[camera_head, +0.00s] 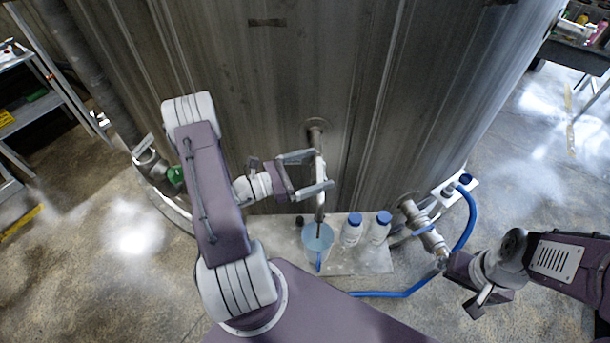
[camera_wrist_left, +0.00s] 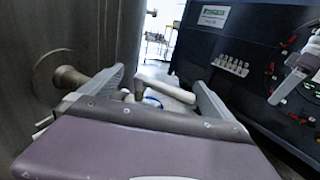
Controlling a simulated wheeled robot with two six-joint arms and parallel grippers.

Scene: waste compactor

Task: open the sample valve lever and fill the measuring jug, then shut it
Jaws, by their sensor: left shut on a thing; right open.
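The sample valve (camera_head: 316,130) comes out of the tall grey tank wall, with a pipe running down from it. My left gripper (camera_head: 321,168) is shut on the valve lever; its fingers lie on either side of it. In the left wrist view the pale lever (camera_wrist_left: 168,90) shows between the fingers of the left gripper (camera_wrist_left: 155,82). The light blue measuring jug (camera_head: 318,238) stands upright below the valve, with the pipe end over its mouth. I cannot tell its liquid level. My right gripper (camera_head: 481,297) is open and empty at the lower right.
Two white bottles with blue caps (camera_head: 351,230) (camera_head: 379,228) stand right of the jug on a pale slab (camera_head: 355,263). A metal pipe fitting (camera_head: 424,228) and a blue hose (camera_head: 467,225) lie farther right. A green-marked valve (camera_head: 160,170) is at the left.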

